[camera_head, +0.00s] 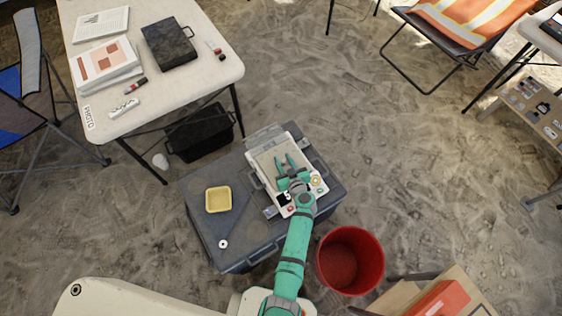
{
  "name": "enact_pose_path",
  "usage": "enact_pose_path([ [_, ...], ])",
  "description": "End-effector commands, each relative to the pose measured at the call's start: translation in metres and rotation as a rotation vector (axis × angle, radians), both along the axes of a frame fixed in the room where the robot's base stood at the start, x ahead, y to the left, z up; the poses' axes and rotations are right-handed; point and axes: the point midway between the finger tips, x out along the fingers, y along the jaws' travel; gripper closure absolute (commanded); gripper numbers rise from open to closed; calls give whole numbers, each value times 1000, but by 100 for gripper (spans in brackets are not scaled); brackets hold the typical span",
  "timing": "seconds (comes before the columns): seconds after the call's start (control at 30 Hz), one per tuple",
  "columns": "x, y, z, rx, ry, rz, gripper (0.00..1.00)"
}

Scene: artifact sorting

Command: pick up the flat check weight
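My teal gripper (285,163) is over the pale pan of a white scale-like device (258,172), its two fingers spread apart with nothing visible between them. The device sits on a dark grey case lid (205,180). A small round gold-coloured piece (315,180) shows on the device's right side, beside my wrist. A small pale ring-like disc (223,244) lies flat near the lid's front left edge, away from my gripper. I cannot tell which of these is the flat check weight. My wrist hides part of the device.
A yellow tray (218,212) sits on the lid's left. A small card-like item (270,211) lies left of my wrist. A red bucket (377,262) stands at the case's right. A white table (205,83) with papers and a black case (169,47) is at upper left.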

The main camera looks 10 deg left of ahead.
Motion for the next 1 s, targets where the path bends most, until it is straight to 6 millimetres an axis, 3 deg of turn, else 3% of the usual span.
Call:
enact_pose_path([
  [0.03, 0, 0, 0, 0, 0, -1, 83],
  [0.1, 0, -1, 0, 0, 0, -1, 100],
  [0.63, 1, -2, 10, 0, -2, -2, 100],
  [0.8, 0, -2, 34, -1, -4, -2, 100],
  [1.0, -32, -7, 68, -1, -3, -2, 100],
])
